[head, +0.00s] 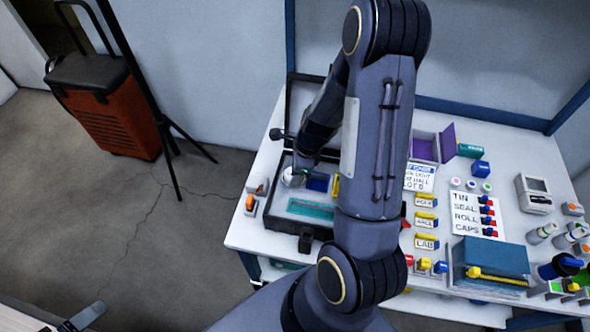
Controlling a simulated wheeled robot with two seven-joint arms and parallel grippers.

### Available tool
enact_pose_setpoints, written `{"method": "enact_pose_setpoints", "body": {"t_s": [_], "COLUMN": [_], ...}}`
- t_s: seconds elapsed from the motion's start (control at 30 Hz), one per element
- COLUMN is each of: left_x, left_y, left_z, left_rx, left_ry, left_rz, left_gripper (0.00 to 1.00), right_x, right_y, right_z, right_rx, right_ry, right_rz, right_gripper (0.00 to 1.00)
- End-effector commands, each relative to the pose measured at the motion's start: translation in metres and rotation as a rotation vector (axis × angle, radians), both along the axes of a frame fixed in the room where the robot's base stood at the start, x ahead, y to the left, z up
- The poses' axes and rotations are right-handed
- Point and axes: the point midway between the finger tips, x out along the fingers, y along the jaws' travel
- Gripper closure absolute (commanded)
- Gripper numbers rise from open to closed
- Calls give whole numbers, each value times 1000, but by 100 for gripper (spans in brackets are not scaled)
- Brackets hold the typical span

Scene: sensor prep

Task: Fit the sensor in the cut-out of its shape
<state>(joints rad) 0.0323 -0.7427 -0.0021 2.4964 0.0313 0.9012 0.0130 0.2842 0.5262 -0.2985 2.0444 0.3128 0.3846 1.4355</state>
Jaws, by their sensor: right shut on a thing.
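An open black case (266,226) lies on the left part of the white table. Its tray has a blue cut-out (318,182) and a long teal cut-out (310,209). My right gripper (297,174) points down over the back left of the tray, shut on a small whitish, rounded thing (292,180), which seems to be the sensor. My arm and gripper partly cover it, so its exact shape and whether it touches the tray cannot be told. The cut-out under it is hidden.
My right arm hides the middle of the table (240,232). To its right are labelled yellow blocks (425,220), a word card (477,215), an open purple box (424,148) and a blue box (492,257). An orange-black case (110,115) and a stand are on the floor.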

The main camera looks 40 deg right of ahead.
Motion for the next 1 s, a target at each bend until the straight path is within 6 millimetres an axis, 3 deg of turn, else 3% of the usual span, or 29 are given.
{"method": "enact_pose_setpoints", "body": {"t_s": [0.17,0.2,0.37,0.53,0.63,1.0], "left_x": [0,0,0,0,0,0], "left_y": [0,0,0,0,0,0], "left_z": [0,0,0,0,0,6], "left_rx": [0,0,0,0,0,0], "left_ry": [0,0,0,0,0,0], "left_rz": [0,0,0,0,0,0], "left_gripper": [0,0,0,0,0,0], "right_x": [0,0,0,0,0,0], "right_y": [0,0,0,0,0,0], "right_z": [0,0,0,0,0,6], "right_rx": [0,0,0,0,1,1], "right_ry": [0,0,0,0,1,1], "right_rz": [0,0,0,0,0,0], "right_gripper": [73,48,27,27,17,17]}}
